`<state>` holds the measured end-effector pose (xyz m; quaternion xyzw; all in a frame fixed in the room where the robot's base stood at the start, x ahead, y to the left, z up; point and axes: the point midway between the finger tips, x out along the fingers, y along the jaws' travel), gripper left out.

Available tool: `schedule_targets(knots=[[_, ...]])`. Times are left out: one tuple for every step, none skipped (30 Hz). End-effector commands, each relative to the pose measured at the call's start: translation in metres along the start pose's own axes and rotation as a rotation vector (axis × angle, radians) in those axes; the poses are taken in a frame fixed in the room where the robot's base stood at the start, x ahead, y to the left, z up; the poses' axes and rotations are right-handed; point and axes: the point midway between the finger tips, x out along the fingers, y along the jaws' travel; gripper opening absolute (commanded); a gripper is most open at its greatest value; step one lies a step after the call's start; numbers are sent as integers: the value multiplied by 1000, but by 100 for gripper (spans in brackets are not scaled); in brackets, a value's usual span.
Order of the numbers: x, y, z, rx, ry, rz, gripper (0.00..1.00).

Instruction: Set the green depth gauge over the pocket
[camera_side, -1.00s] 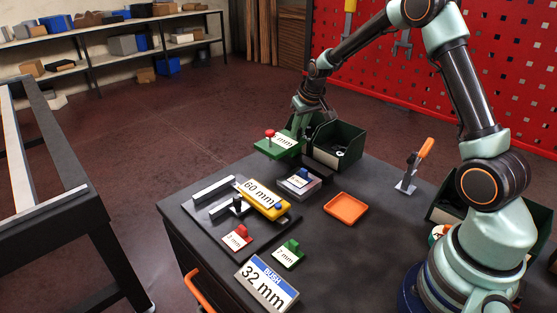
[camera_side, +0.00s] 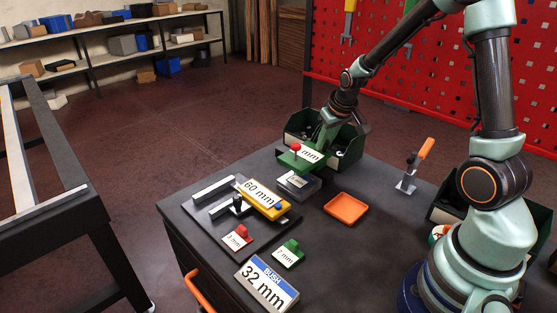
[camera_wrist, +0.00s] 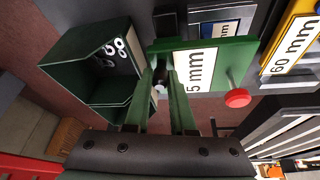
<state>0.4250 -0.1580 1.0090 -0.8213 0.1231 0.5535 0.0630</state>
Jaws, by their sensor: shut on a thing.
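The green depth gauge (camera_side: 291,161) is a flat green plate with a white "mm" label and a red knob. My gripper (camera_side: 326,137) is shut on its back part and holds it level in the air. In the wrist view the gauge (camera_wrist: 251,52) shows a "5 mm" label, with my gripper (camera_wrist: 166,78) at its near edge. A grey block (camera_side: 297,184) with a small label stands below the gauge on the dark table. In the wrist view the gauge partly covers this block (camera_wrist: 201,15). The pocket itself cannot be made out.
A yellow "60 mm" piece (camera_side: 262,199) lies on a dark fixture to the left. A green bin (camera_side: 350,144) stands close behind my gripper.

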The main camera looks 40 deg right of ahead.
Motion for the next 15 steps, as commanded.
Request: schedule_targets(knots=[[-3,3,6,1,0,3,0],[-4,4,8,1,0,4,0],[-5,4,11,1,0,5,0],[-6,5,13,0,1,5,0],[-6,5,14,0,1,6,0],[-6,5,16,0,-1,6,0],[-6,6,16,0,-2,6,0],[-6,6,17,0,-3,6,0],[-6,6,17,1,-4,6,0],[-6,6,17,1,-5,6,0],[-6,6,18,1,-6,6,0],[-6,6,18,2,-7,6,0],[-6,6,18,2,-7,6,0],[-6,7,18,3,-8,6,0],[-6,7,19,3,-9,6,0]])
